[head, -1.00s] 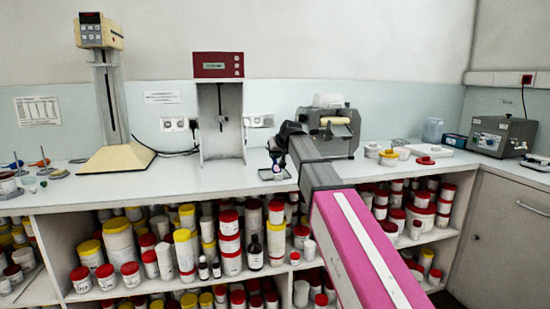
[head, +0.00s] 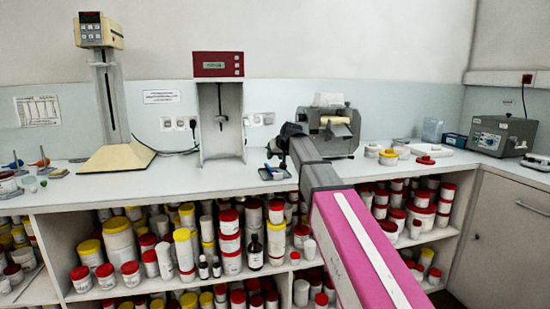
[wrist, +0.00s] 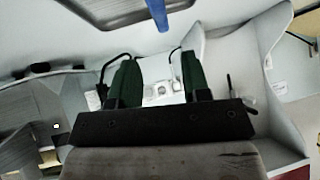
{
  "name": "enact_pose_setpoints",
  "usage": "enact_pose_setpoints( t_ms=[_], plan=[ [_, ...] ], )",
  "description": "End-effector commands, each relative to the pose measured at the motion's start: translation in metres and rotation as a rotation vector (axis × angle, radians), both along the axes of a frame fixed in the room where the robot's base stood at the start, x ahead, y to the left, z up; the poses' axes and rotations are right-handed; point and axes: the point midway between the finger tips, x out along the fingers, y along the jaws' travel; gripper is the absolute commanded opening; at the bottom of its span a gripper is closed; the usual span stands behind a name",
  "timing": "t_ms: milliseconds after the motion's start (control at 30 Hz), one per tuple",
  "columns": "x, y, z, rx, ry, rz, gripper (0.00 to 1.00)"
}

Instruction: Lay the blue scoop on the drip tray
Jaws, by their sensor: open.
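The blue scoop (head: 269,168) lies at the drip tray (head: 280,175), near the front edge of the counter. They are small in the head view, so I cannot tell whether the whole scoop is inside the rim. In the wrist view a blue bar, apparently the scoop's handle (wrist: 157,10), shows at the top edge; the rest is cut off. My gripper (head: 273,150) is just above and behind the tray in the head view, partly hidden by my arm. In the wrist view my gripper (wrist: 156,62) has its two green fingers apart, with nothing between them.
A red-topped stand (head: 219,68) is behind and left of the tray. A grey machine (head: 330,130) stands behind my arm. Shelves of lidded jars (head: 230,240) lie below the counter.

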Motion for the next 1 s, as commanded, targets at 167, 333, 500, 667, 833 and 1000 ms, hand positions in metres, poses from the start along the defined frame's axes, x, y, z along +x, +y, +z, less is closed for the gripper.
enact_pose_setpoints(
  t_ms=[167, 333, 500, 667, 833, 1000],
  plan=[
    [-0.021, -0.012, 0.021, 0.001, -0.002, 0.0, 0.43],
    [-0.042, -0.025, 0.045, 0.0, -0.002, -0.001, 0.43],
    [-0.059, -0.035, 0.064, 0.001, -0.002, 0.0, 0.43],
    [-0.068, -0.041, 0.075, 0.0, 0.0, 0.0, 0.43],
    [-0.071, -0.043, 0.079, 0.001, 0.0, 0.001, 0.43],
    [-0.071, -0.043, 0.079, 0.0, 0.001, 0.0, 0.43]
  ],
)
